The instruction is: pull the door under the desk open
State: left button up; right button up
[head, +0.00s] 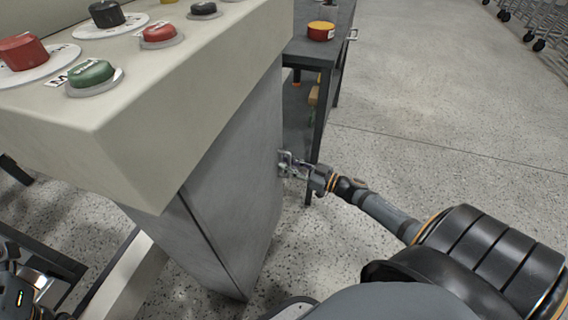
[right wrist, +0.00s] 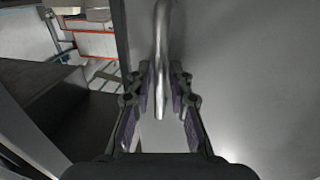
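The grey door (head: 237,185) is the flat panel under the cream-coloured desk (head: 150,120). A narrow dark seam runs down its left side, and it looks closed or nearly so. My right gripper (head: 291,166) is at the door's right edge, at the handle. In the right wrist view, the metal handle (right wrist: 161,60) is a rounded bar passing between the two fingers of that gripper (right wrist: 160,95). The fingers are apart, with a small gap on both sides of the bar. Part of my left arm shows at the lower left of the head view; its fingers cannot be made out.
Several coloured buttons and knobs, such as a green button (head: 91,73), stand on the desk top. A dark table (head: 312,50) with a yellow-and-red button (head: 321,31) stands close behind the door's right edge.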

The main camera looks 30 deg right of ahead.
jog(key=shift+c, duration=0.4)
grip_shut()
